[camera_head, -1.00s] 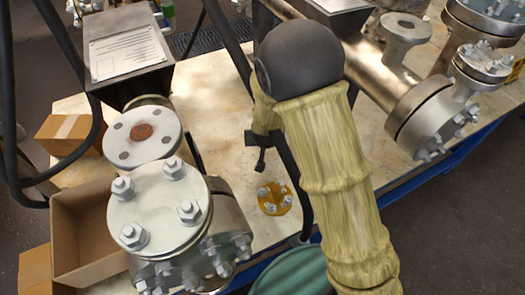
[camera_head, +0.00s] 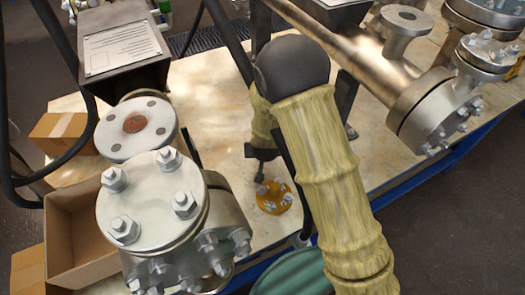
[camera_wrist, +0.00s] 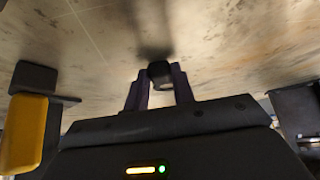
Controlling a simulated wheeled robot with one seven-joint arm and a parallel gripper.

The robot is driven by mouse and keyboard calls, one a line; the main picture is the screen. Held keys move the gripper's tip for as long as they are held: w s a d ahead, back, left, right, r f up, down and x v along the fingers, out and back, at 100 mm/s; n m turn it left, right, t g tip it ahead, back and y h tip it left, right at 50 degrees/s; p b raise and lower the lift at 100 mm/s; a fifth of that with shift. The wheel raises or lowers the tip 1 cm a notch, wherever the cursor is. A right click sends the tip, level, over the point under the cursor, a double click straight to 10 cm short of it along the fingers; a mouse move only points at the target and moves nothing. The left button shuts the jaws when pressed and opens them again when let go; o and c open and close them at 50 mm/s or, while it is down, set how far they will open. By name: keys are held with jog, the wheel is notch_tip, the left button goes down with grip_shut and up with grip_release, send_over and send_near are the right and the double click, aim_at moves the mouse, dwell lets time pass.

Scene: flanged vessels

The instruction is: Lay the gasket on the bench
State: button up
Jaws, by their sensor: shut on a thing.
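My gripper (camera_head: 260,176) hangs over the bench (camera_head: 225,95), behind and left of my sleeved forearm, close to a yellow plate in the picture. In the wrist view my gripper (camera_wrist: 160,88) has its two fingers closed on a small dark piece (camera_wrist: 160,74). This piece appears to be the gasket, but its full shape is not clear. The pale, stained bench top (camera_wrist: 220,35) lies beyond the fingers with a dark shadow on it. I cannot tell whether the held piece touches the bench.
A yellow plate with several nuts (camera_head: 273,197) lies on the bench. A bolted flanged vessel (camera_head: 150,205) stands at the left by an open cardboard box (camera_head: 75,240). A flanged pipe (camera_head: 345,55) lies at the right. A yellow object (camera_wrist: 22,135) is left in the wrist view.

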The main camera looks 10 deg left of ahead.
jog(key=shift+f, duration=0.1)
jog(key=o, duration=0.9)
jog(key=shift+w, duration=0.1)
jog(key=shift+c, duration=0.2)
jog(key=p+v, duration=0.3)
jog(key=v, duration=0.9)
jog(key=shift+d, duration=0.1)
jog(key=s+d+r+m+g, duration=0.1)
jog(key=s+d+r, duration=0.2)
jog(key=d, duration=0.4)
jog(key=s+d+r+m+g+h, duration=0.1)
jog(key=s+d+r, duration=0.2)
jog(key=d, duration=0.5)
jog(key=s+d+r+g, duration=0.2)
jog(key=s+d+r, duration=0.1)
jog(key=d, duration=0.5)
jog(key=shift+s+d+r+m+h, duration=0.2)
jog(key=shift+s+d+m+h, duration=0.1)
jog(key=shift+m, duration=0.1)
